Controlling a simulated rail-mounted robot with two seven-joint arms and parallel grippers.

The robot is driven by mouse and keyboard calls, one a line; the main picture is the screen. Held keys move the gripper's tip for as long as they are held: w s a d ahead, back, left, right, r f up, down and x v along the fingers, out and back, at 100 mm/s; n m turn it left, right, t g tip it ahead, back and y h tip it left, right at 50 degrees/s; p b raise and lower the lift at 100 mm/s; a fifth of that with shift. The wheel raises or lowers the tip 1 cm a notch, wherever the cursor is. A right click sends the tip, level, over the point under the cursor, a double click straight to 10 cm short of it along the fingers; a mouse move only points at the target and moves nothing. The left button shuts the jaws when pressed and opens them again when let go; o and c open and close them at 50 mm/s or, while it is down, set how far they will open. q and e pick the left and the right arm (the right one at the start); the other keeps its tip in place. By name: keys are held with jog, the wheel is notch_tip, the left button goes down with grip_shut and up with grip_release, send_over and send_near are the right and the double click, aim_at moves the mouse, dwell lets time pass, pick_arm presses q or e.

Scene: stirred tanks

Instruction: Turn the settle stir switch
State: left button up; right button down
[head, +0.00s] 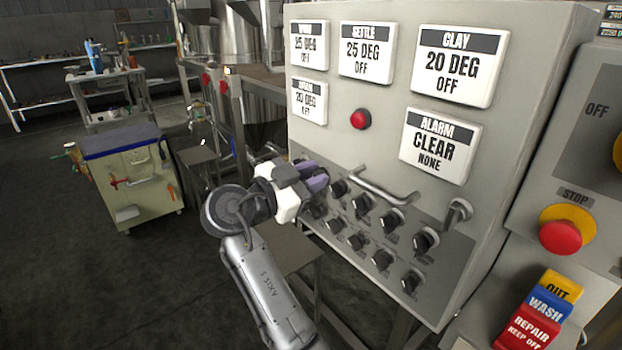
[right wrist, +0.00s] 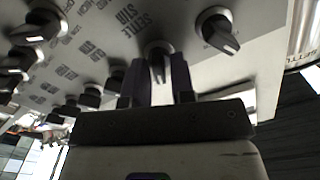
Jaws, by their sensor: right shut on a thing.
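The grey control panel (head: 545,60) carries several black rotary switches below a row of display plates. My right gripper (head: 318,180) reaches its upper row of switches from the left. In the right wrist view its two fingers (right wrist: 159,82) are shut around the settle stir switch (right wrist: 157,48), whose printed label sits beside it. In the head view the fingers mostly hide that switch. The settle display (head: 367,52) reads 25 DEG OFF. My left gripper is not in view.
Neighbouring switches (head: 338,188) sit close on the right, beneath a metal handle (head: 372,190). Another switch (right wrist: 217,32) is close by in the wrist view. A red button (head: 361,119) is above. An emergency stop (head: 561,236) is at the right. Open floor lies left.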

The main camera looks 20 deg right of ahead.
jog(key=shift+m, duration=0.6)
jog(key=c, duration=1.2)
grip_release()
jog(key=shift+s+a+r, duration=0.1)
jog(key=shift+s+a, duration=0.1)
jog(key=shift+a, duration=0.35)
jog(key=p+v, duration=0.5)
jog(key=v, duration=0.7)
jog(key=shift+s+a, duration=0.15)
jog(key=shift+a, duration=0.2)
